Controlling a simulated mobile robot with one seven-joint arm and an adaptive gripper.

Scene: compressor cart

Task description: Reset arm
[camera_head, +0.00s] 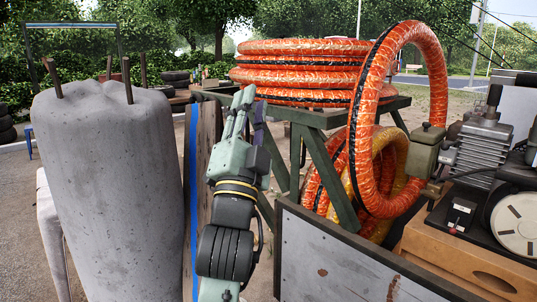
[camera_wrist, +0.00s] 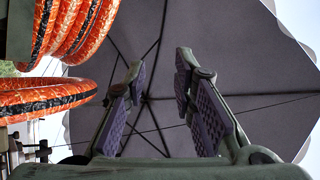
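My gripper (camera_head: 250,103) is raised in the middle of the head view, at the end of my green and black arm, pointing up. It stands between the grey concrete column and the orange hose coils as seen in the picture. In the wrist view my gripper (camera_wrist: 158,95) has its two purple-padded fingers well apart. Nothing is between them. Behind the fingers is the underside of a dark canopy (camera_wrist: 245,60).
Orange hose coils (camera_head: 300,67) lie on a green stand (camera_head: 310,115). A hose loop (camera_head: 367,120) hangs at the compressor (camera_head: 482,150). A concrete column (camera_head: 105,190) stands left. A grey panel (camera_head: 340,265) is at front right. Orange coils (camera_wrist: 45,98) fill the wrist view's left side.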

